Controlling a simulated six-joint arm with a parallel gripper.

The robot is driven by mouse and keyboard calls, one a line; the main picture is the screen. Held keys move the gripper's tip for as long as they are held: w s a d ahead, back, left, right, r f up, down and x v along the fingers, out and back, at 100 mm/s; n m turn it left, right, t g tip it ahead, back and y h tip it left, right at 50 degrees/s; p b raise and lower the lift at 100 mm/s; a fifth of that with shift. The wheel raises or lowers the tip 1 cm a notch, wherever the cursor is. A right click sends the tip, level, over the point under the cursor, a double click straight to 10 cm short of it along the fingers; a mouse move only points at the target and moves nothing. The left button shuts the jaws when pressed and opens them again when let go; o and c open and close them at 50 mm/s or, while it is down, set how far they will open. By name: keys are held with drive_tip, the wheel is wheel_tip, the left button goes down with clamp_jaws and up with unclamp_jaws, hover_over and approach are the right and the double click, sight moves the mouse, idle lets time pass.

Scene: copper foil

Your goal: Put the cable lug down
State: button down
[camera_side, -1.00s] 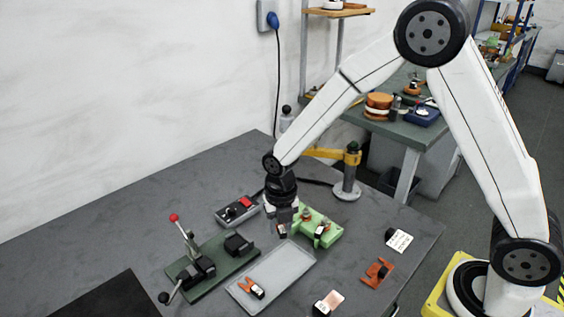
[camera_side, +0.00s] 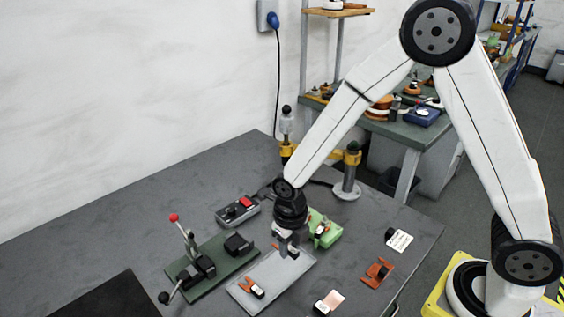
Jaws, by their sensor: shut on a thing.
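My gripper (camera_side: 287,247) is shut on a cable lug (camera_side: 293,253), low over the far right part of a grey tray (camera_side: 276,284). Only a small dark and white part of the held lug shows between the fingers; I cannot tell whether it touches the tray. A second lug-like piece (camera_side: 252,288), copper with a black and white end, lies on the near left part of the tray.
A green fixture (camera_side: 326,232) stands just right of my gripper. A green-based lever press (camera_side: 200,270) and a grey box with a red button (camera_side: 238,211) are to the left. An orange bracket (camera_side: 378,272), a copper foil piece (camera_side: 333,299) and a white label (camera_side: 400,240) lie right.

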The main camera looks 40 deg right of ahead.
sight(289, 271)
drive_tip(key=shift+f, duration=1.5)
drive_tip(key=shift+f, duration=0.15)
drive_tip(key=shift+f, duration=1.6)
drive_tip(key=shift+f, duration=0.1)
drive_tip(key=shift+c, duration=1.7)
unclamp_jaws()
drive_tip(key=shift+r, duration=6.1)
